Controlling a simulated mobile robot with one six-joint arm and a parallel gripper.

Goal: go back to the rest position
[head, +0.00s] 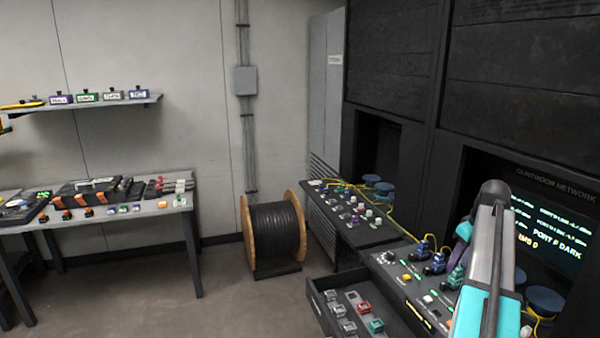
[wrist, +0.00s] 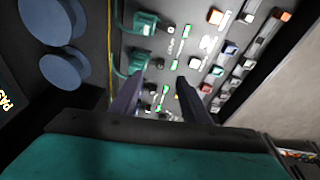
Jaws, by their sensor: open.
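My arm, grey and teal, rises at the right of the head view. My gripper (wrist: 155,90) shows in the wrist view as two dark fingers set apart, with nothing held between them. It hangs over the black panel (wrist: 140,10) with small buttons and teal connectors (wrist: 142,62). In the head view the gripper's fingers are mostly hidden behind the arm, near the panel's connectors.
An open drawer (head: 322,303) with coloured modules juts out below the console (head: 355,236). A cable reel (head: 272,233) stands by the wall. A workbench (head: 100,218) with tools is at left, under a shelf (head: 120,103). Floor between is clear.

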